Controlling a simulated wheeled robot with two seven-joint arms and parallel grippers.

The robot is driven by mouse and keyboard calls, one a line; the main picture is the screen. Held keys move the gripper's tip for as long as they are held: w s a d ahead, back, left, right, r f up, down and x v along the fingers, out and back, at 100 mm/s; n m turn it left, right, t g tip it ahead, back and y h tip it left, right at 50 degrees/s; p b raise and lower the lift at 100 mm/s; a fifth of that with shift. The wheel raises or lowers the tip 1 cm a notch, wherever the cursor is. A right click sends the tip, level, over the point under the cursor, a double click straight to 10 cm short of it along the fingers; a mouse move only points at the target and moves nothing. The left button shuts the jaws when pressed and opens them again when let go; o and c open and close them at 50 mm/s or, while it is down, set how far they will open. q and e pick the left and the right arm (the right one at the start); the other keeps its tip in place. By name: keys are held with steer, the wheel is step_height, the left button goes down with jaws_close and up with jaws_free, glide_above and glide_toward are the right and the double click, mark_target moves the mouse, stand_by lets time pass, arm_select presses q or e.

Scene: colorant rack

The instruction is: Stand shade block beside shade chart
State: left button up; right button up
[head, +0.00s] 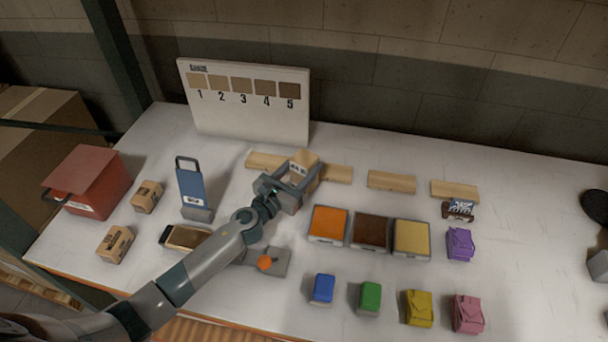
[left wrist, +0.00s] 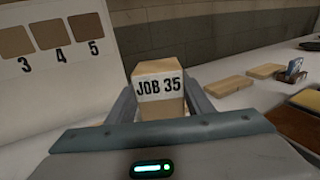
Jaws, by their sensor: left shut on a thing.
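The shade block is a light wooden block with a white "JOB 35" label (left wrist: 160,98), held upright between the fingers of my left gripper (head: 289,184). Its top shows in the head view (head: 304,158); its lower part is hidden by the fingers. I cannot tell whether it touches the table. The shade chart (head: 250,118) is a white upright board with brown swatches numbered 1 to 5 at the back of the table. The block is in front and to the right of the chart, apart from it. The chart's right part shows at left in the left wrist view (left wrist: 52,90).
Flat wooden strips (head: 391,181) lie along the back, some close around the held block. Orange (head: 328,224), dark brown and yellow trays stand in front to the right. A blue handled item (head: 193,186) stands left, near a red box (head: 90,183). White table is bare directly before the chart.

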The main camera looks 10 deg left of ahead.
mark_target(298, 181)
arm_select(q)
steer(key=shift+f+b, duration=0.55)
steer(key=shift+f, duration=1.1)
steer(key=shift+f+b, duration=0.3)
steer(key=o, duration=1.2)
steer(key=shift+r, duration=0.2)
